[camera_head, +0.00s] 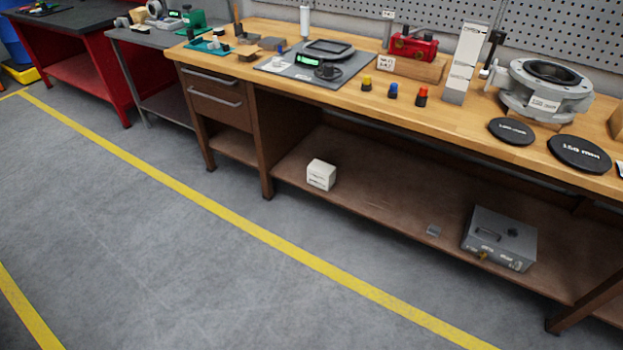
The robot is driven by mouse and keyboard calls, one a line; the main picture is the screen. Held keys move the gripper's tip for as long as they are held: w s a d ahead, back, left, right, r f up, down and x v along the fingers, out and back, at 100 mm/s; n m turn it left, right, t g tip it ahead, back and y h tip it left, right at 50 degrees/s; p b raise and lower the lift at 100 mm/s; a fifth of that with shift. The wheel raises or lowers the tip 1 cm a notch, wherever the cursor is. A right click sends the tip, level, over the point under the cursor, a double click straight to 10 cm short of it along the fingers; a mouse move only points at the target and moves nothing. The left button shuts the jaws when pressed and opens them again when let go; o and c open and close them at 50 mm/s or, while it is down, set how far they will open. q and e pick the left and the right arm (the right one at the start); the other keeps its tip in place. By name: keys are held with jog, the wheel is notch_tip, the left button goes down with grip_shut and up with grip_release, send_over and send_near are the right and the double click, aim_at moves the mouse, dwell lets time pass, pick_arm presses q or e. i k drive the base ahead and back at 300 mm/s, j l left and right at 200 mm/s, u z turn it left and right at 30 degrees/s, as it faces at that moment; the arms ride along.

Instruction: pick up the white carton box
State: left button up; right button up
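A small white carton box (321,174) sits on the lower wooden shelf of the workbench, near the shelf's left end, beside the drawer unit's leg. It has small dark print on its side. A tall white carton-like box (464,65) with dark print stands upright on the bench top, near the middle right. Neither of my grippers shows in the head view.
The workbench top (440,112) holds a grey valve body (543,88), black discs (579,153), coloured caps and a red device (413,45). A grey metal case (498,238) lies on the lower shelf (385,205). The grey floor (140,240) in front is clear, with yellow lines.

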aim_at(321, 174)
jog(key=i+z, duration=0.25)
jog(key=z, duration=0.25)
jog(key=i+j+z, duration=0.2)
jog(key=z, duration=0.3)
jog(key=i+j+z, duration=0.35)
jog(key=i+j, duration=0.2)
jog(key=j, duration=0.3)
jog(key=i+j, duration=0.25)
jog(key=j, duration=0.15)
jog(key=i+j, duration=0.2)
jog(key=j, duration=0.15)
jog(key=i+j+z, duration=0.1)
jog(key=i+j, duration=0.15)
jog(key=j, duration=0.15)
jog(key=i+j, duration=0.2)
jog(key=j, duration=0.2)
